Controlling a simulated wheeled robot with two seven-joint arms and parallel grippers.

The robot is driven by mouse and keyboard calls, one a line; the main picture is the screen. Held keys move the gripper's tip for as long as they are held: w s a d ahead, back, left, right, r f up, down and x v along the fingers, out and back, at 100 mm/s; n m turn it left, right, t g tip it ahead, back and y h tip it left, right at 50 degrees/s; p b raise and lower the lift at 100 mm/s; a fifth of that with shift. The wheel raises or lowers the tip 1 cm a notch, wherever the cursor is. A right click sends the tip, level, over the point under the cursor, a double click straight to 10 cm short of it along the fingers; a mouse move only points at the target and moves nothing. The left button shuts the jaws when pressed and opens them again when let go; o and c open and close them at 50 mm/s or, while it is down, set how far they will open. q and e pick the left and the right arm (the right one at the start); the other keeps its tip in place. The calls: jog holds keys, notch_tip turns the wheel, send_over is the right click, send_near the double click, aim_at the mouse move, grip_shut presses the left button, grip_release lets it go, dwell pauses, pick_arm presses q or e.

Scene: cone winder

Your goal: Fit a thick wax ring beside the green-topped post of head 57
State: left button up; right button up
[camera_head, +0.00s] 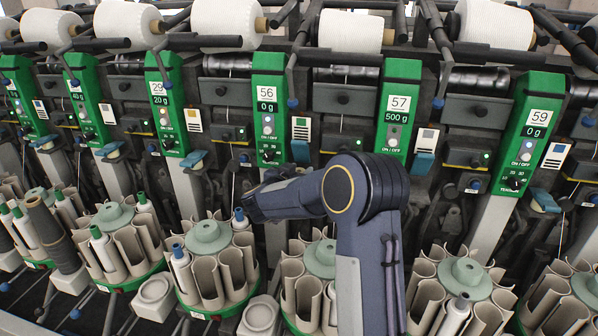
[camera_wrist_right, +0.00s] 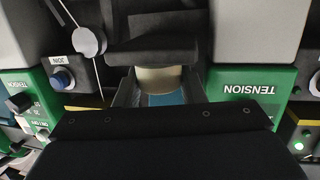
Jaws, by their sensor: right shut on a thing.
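The panel of head 57 (camera_head: 400,105) is green, reads 57 and 500 g, and stands right of centre in the head view. My right arm crosses in front of the machine below the panels of heads 56 and 57. In the wrist view, my right gripper (camera_wrist_right: 160,92) is shut on a cream round piece, which looks like the wax ring (camera_wrist_right: 158,78). Dark machine parts cover its far side. In the head view the fingertips and ring cannot be made out. I cannot make out the green-topped post. My left gripper is not in view.
Green TENSION blocks (camera_wrist_right: 250,84) flank the gripper closely in the wrist view, with a JOIN button (camera_wrist_right: 61,78) at left. In the head view, the panel of head 56 (camera_head: 268,105) is to the left, and tube magazines (camera_head: 208,237) line the front.

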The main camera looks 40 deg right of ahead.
jog(key=shift+f, duration=0.2)
jog(key=o, duration=1)
jog(key=shift+c, duration=0.2)
jog(key=shift+r, duration=0.1)
